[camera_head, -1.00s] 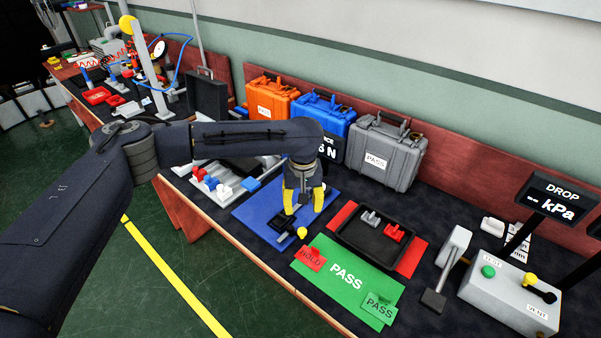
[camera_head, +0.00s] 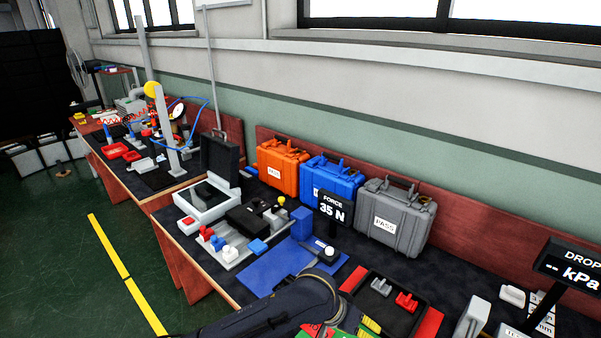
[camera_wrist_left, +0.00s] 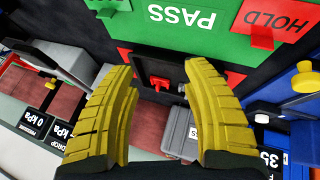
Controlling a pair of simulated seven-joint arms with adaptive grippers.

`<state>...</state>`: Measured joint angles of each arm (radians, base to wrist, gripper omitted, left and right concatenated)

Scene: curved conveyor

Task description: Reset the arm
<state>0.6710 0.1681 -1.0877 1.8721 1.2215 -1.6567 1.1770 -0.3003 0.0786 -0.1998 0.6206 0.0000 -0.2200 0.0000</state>
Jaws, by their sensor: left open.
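My left gripper (camera_wrist_left: 162,72) shows its two yellow fingers spread wide with nothing between them in the left wrist view. In the head view my left arm crosses the bottom edge, and a bit of yellow finger (camera_head: 371,325) shows over the green PASS mat's area. The green PASS mat (camera_wrist_left: 158,32) and the red HOLD tag (camera_wrist_left: 283,18) appear upside down in the wrist view. The black tray (camera_head: 378,312) holds a grey part (camera_head: 381,287) and a red part (camera_head: 406,302). The fingers appear apart from these things. My right gripper is not in view.
A blue mat (camera_head: 268,275) lies left of the tray. Orange (camera_head: 281,166), blue (camera_head: 331,180) and grey (camera_head: 392,222) cases stand along the back. A FORCE display (camera_head: 332,208) stands before them.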

